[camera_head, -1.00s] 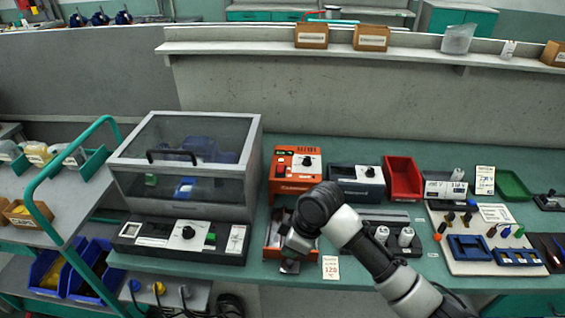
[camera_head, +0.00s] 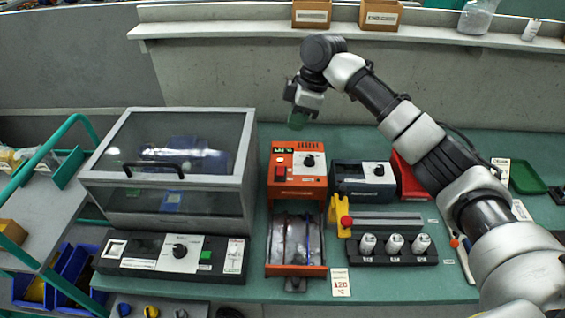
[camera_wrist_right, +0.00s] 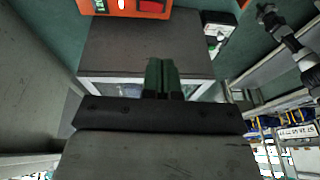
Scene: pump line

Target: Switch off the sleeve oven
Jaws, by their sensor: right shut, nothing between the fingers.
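The orange bench unit (camera_head: 298,172), likely the sleeve oven, stands mid-bench, with a black knob (camera_head: 309,161) and a small lit green display (camera_head: 283,151). Its open front tray (camera_head: 296,242) holds long dark pieces. Its edge also shows at the top of the right wrist view (camera_wrist_right: 122,9). My right gripper (camera_head: 297,119) is raised behind and above the unit, apart from it. Its green fingers (camera_wrist_right: 162,76) are together and empty in the wrist view. My left gripper is not in view. The knob's exact setting is too small to read.
A clear-lidded grey chamber (camera_head: 240,185) with a knob panel (camera_head: 180,254) stands left of the unit. A dark device (camera_head: 362,182) with a knob, a red bin and a rack of white bottles (camera_head: 393,249) stand right. A card (camera_head: 340,283) lies in front.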

